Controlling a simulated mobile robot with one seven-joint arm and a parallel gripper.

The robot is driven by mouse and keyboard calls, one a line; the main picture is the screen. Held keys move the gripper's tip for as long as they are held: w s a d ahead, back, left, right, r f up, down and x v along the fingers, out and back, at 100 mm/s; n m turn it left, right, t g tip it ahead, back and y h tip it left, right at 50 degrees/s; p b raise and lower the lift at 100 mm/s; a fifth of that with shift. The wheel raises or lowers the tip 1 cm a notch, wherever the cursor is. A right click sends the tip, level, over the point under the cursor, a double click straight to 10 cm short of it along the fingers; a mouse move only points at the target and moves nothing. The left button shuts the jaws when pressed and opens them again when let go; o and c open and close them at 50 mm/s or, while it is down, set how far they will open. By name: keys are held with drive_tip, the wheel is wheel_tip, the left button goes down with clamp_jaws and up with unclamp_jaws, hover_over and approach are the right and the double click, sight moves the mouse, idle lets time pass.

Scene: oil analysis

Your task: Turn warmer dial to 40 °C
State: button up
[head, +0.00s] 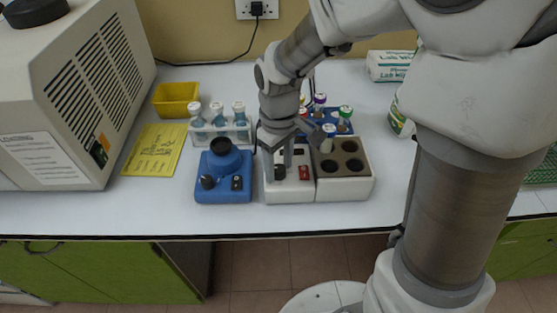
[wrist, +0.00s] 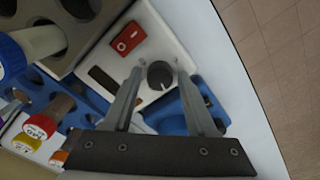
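The warmer (head: 290,192) is a pale box on the bench with a block of dark round wells (head: 345,190) on its right. Its front panel has a black round dial (wrist: 159,75), a red switch (wrist: 129,38) and a dark display (wrist: 103,79). The dial also shows in the head view (head: 280,173). My gripper (head: 279,163) points down over the panel. In the wrist view its two fingers are apart, one on each side of the dial, with gaps visible. I cannot tell how high the fingertips are above the panel. The dial's reading is not legible.
A blue mixer (head: 224,187) stands close on the warmer's left. A tube (head: 328,140) stands in the well block. A blue rack (head: 345,127) with several capped tubes is behind. A bottle rack (head: 222,137) stands behind the mixer. The bench front edge is clear.

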clamp_jaws()
drive_tip(key=m, duration=0.4)
drive_tip(key=shift+m, duration=2.9)
drive_tip(key=shift+o, duration=1.6)
unclamp_jaws()
